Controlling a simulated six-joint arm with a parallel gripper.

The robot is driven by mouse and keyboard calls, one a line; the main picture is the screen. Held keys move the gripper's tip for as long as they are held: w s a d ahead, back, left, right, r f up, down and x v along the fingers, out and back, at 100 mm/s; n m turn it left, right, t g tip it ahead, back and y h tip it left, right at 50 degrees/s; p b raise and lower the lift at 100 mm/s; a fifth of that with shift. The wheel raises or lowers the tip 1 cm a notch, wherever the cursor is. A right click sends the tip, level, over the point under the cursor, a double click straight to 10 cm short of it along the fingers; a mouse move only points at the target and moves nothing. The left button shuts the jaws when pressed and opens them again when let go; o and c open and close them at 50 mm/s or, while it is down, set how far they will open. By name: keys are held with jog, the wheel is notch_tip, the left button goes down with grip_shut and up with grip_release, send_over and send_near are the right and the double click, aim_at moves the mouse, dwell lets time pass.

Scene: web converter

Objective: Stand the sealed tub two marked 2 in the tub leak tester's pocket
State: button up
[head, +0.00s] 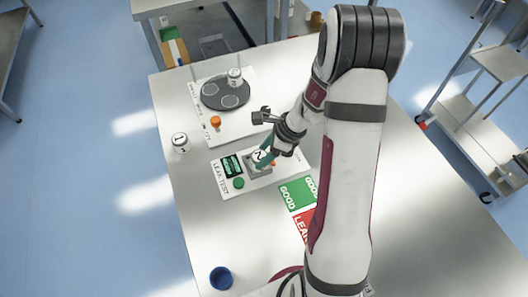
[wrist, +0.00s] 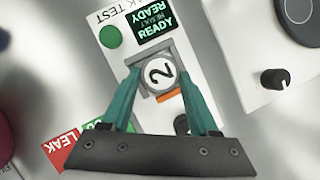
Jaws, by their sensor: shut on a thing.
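The tub marked 2 (head: 259,156) is white with a black ring and a 2 on its lid. It looks upright in the wrist view (wrist: 158,73). My gripper (head: 263,158) is shut on it, with teal fingers on both sides; the fingers also show in the wrist view (wrist: 160,77). The leak tester (head: 224,188) is a white panel with a green button and a display reading READY in the wrist view (wrist: 112,57). Its grey pocket (head: 259,173) lies around or directly under the tub. I cannot tell whether the tub's base touches the pocket floor.
A second tub (head: 180,142) stands on the table at left. Another tub (head: 235,75) stands on the dark turntable (head: 213,90) behind. A green GOOD patch (head: 292,195) and a red LEAK patch (head: 302,225) lie to the right. A blue cup (head: 221,278) stands near the front.

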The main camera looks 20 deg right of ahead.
jog(key=o, duration=1.3)
jog(key=shift+f, duration=0.1)
jog(key=shift+c, duration=0.2)
jog(key=a+v, duration=0.1)
jog(key=v, duration=1.1)
jog(key=s+a+r+n+g+h, duration=0.1)
jog(key=s+a+r+n, duration=0.3)
jog(key=s+a+n, duration=0.2)
jog(key=s+a+r+n+g, duration=0.1)
jog(key=s+a+r+n, duration=0.2)
jog(key=s+a+n, duration=0.25)
jog(key=s+a+n+h, duration=0.1)
jog(key=s+a+n, duration=0.1)
jog(key=s+n, duration=0.5)
jog(key=shift+s+r+g+h, duration=0.2)
jog(key=shift+s+g+h, duration=0.2)
jog(key=shift+s, duration=0.8)
